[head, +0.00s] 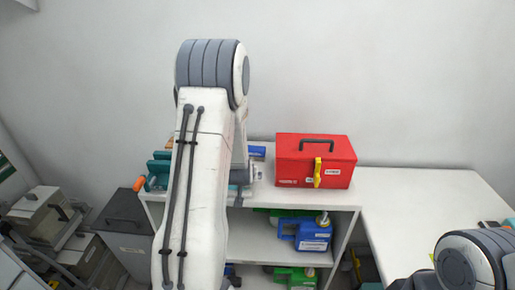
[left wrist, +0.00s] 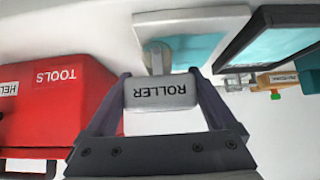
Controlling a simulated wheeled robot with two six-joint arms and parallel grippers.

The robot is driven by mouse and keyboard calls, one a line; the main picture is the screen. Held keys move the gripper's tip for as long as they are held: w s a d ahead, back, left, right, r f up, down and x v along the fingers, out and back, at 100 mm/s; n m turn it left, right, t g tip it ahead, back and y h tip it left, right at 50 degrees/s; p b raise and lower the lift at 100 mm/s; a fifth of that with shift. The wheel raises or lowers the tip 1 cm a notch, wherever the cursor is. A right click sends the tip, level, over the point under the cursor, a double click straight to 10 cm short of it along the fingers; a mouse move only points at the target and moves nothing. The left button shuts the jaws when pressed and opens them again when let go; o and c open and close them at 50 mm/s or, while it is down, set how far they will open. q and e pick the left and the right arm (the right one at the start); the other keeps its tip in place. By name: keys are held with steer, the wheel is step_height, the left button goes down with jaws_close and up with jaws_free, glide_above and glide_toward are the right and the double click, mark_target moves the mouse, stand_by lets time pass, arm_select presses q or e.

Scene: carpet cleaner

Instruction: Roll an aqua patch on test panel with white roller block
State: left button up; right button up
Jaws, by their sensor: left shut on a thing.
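In the left wrist view my left gripper (left wrist: 161,100) is shut on the white roller block (left wrist: 160,93), which reads ROLLER upside down. A pale rounded part (left wrist: 156,58) and a white bar (left wrist: 190,18) show beyond it. Behind these lies a white-edged surface with a pale aqua area (left wrist: 198,48), perhaps the test panel; I cannot tell whether the roller touches it. A dark-framed aqua surface (left wrist: 285,45) is beside it, at the right. In the head view my left arm hides the gripper and block. My right gripper is out of view.
A red toolbox (head: 316,161) stands on the white shelf unit (head: 285,198), to the right of my left arm. Blue and green bottles (head: 313,236) stand on the shelves below. A white table (head: 430,205) at the right is largely clear.

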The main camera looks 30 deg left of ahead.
arm_select(q)
steer(key=r, duration=0.1)
steer(key=r+p, duration=0.2)
steer(key=shift+w+d+r, duration=0.1)
steer(key=shift+d+r, duration=0.2)
steer(key=shift+r, duration=0.05)
steer(key=shift+w+r+p, duration=0.15)
steer(key=shift+r+p, duration=0.15)
steer(key=shift+p, duration=0.25)
step_height(320, 180, up, 4)
steer(key=p, duration=0.3)
steer(key=shift+f, duration=0.1)
